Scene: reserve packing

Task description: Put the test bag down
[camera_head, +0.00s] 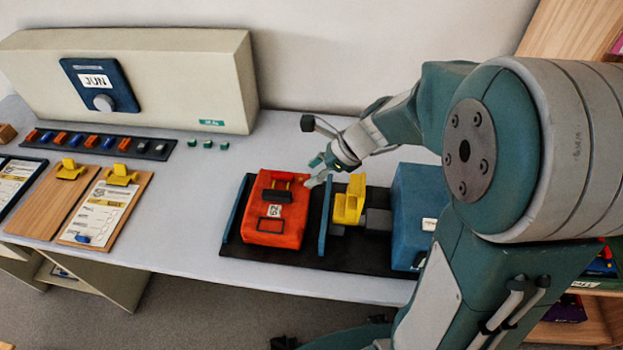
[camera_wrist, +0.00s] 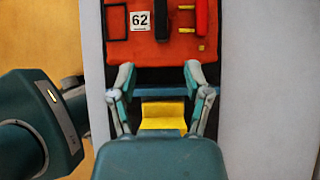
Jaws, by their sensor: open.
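The red bag (camera_head: 268,228), the only bag-like thing near my gripper, lies flat in the left bay of a black tray (camera_head: 300,258). It has a dark handle piece on top and a white label reading 62. In the wrist view the red bag (camera_wrist: 150,52) fills the top middle. My gripper (camera_head: 317,171) is open, with nothing between its fingers, at the right rear edge of the bag. In the wrist view the open fingertips (camera_wrist: 159,74) sit at the bag's near edge, spread apart. I cannot tell whether they touch it.
A blue divider (camera_head: 325,218) stands right of the bag. Beyond it are a yellow clamp-like piece (camera_head: 349,200) and a blue box (camera_head: 412,205). A beige unit (camera_head: 170,75) marked JUN stands at the back left. Clipboards (camera_head: 105,208) lie left. The table between is clear.

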